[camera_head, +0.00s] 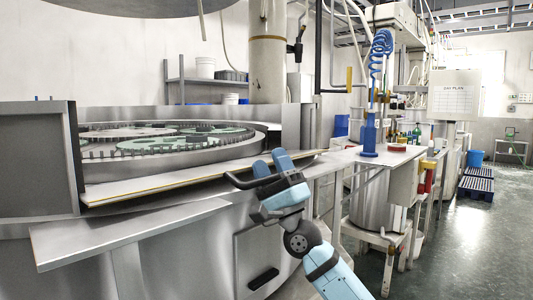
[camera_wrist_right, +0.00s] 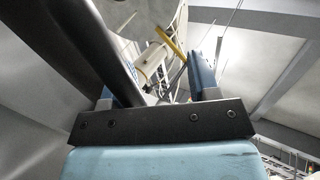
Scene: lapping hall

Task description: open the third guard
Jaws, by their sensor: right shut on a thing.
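A long, thin pale guard panel (camera_head: 150,188) with a yellowish edge lies low and nearly flat along the front of the round lapping machine (camera_head: 185,140). A black bar handle (camera_head: 238,182) is at its right part. My right gripper (camera_head: 271,170) is shut on this handle, its blue fingers around the bar. In the right wrist view, the dark handle (camera_wrist_right: 75,40) runs between the fingers beside the left one. Behind the panel, the toothed ring and pale green discs are open to view. My left gripper is not in view.
A grey upright panel (camera_head: 36,160) stands at the left. A steel ledge (camera_head: 130,232) juts out below it. A bench (camera_head: 375,158) with a blue stand (camera_head: 370,135) is at the right.

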